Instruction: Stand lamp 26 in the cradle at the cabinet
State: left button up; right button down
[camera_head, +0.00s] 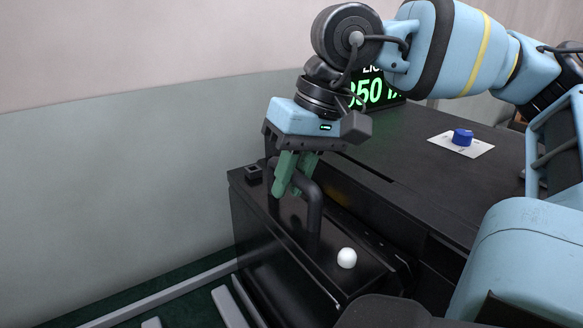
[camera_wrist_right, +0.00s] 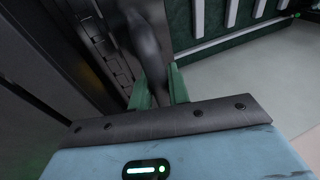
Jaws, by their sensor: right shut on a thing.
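My right gripper (camera_head: 288,186) is shut on a black bent bar handle (camera_head: 314,205) on top of a black cabinet (camera_head: 256,212). In the right wrist view its green fingers (camera_wrist_right: 160,90) stand on either side of the dark bar (camera_wrist_right: 147,48). The gripper points down, and its fingers hide part of the handle. I cannot make out lamp 26 or a cradle in either view. My left gripper is not in view.
A white rounded knob (camera_head: 347,258) sits on the cabinet top. A dark table (camera_head: 400,150) adjoins it, with a blue knob (camera_head: 462,137) on a white card (camera_head: 478,150) and a green-lit display (camera_head: 376,92). A pale wall (camera_head: 120,170) stands at left.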

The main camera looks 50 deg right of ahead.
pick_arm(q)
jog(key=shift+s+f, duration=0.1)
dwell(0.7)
pick_arm(e)
jog(key=c, duration=1.3)
grip_release()
jog(key=shift+a, duration=0.1)
jog(key=shift+o, duration=0.2)
jog(key=shift+s+f, duration=0.1)
jog(key=shift+f, duration=0.15)
jog(key=shift+r, duration=0.1)
jog(key=shift+v, duration=1.2)
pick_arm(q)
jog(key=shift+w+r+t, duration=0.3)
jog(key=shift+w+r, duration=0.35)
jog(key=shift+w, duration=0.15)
pick_arm(e)
jog(key=v, duration=0.5)
jog(key=shift+r, duration=0.3)
